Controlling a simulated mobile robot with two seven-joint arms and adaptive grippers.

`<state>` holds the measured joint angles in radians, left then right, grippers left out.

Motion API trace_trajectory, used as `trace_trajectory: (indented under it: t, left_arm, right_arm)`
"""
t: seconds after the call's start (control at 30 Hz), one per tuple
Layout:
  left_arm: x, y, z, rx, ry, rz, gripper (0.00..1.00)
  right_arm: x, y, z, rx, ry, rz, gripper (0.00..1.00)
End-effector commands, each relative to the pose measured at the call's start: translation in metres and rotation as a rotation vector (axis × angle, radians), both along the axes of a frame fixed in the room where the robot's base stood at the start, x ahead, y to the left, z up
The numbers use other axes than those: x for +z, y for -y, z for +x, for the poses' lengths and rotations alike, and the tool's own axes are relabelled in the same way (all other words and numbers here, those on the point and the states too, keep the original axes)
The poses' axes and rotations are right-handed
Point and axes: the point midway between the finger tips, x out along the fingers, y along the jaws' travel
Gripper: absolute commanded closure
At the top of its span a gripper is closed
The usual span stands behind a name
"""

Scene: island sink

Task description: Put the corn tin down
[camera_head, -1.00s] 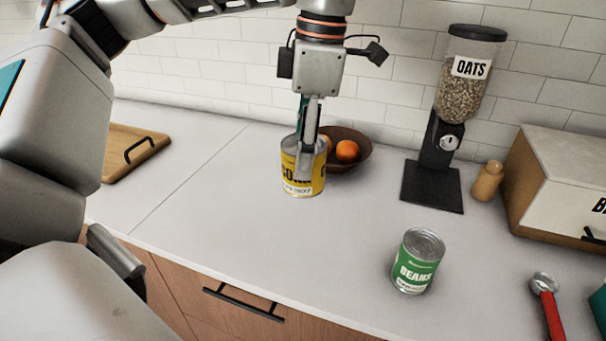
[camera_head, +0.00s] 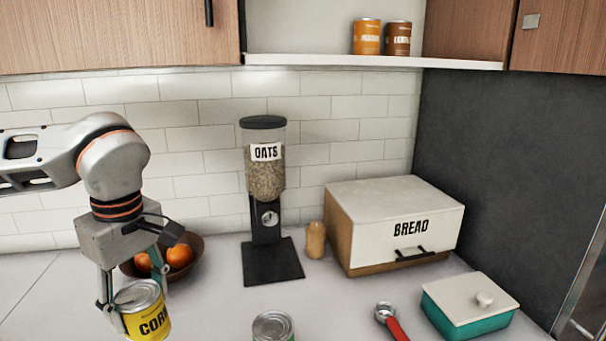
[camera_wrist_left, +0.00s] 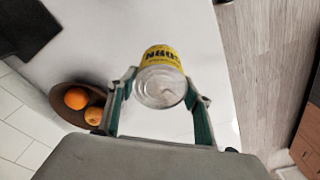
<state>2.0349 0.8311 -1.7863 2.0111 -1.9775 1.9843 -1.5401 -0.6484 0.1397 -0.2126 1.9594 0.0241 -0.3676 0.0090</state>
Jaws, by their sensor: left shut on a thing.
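The yellow corn tin (camera_head: 151,316) is at the bottom left of the head view, its base cut off by the frame. My left gripper (camera_head: 134,297) comes down from above with its fingers on either side of the tin and is shut on it. The left wrist view shows the tin (camera_wrist_left: 161,80), its grey metal end facing the camera, between the fingers of my left gripper (camera_wrist_left: 160,100). The white countertop (camera_head: 210,300) is around it. I cannot tell whether the tin touches the counter. My right gripper is not in view.
A bowl (camera_head: 191,272) with oranges stands behind the tin. The beans tin (camera_head: 273,327) is to the right in front; the oats dispenser (camera_head: 265,215) stands behind. A bread box (camera_head: 400,225), teal container (camera_head: 470,308) and red-handled tool (camera_head: 391,322) are farther right. Counter between both tins is clear.

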Motion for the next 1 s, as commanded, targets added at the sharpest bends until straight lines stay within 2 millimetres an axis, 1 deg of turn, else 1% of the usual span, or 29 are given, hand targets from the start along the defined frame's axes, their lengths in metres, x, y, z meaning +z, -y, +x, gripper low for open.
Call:
trace_trajectory:
  t: [0.1,0.3,0.4,0.5,0.6,0.7,0.97,1.0]
  left_arm:
    - [-0.023,0.003,0.003,-0.265,-0.002,0.000,0.82]
    - [-0.057,0.011,0.005,-0.700,0.003,0.003,0.82]
    - [-0.069,0.015,0.005,-0.872,0.008,0.005,0.82]
    - [-0.078,0.018,0.004,-0.997,0.012,0.008,0.82]
    - [-0.083,0.020,0.004,-1.074,0.016,0.009,0.82]
    - [-0.086,0.021,0.003,-1.109,0.016,0.008,0.82]
    - [-0.086,0.021,0.004,-1.114,0.017,0.010,0.82]
    - [-0.086,0.021,0.004,-1.113,0.017,0.010,0.82]
  right_arm:
    - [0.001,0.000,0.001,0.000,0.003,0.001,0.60]
    - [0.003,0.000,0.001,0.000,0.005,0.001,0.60]
    - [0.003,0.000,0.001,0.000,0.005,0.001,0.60]
    - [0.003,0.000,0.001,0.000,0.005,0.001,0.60]
    - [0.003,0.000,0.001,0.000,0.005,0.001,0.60]
    - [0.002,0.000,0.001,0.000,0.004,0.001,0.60]
    - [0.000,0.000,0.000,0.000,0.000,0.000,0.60]
    - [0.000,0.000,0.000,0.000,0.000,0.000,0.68]
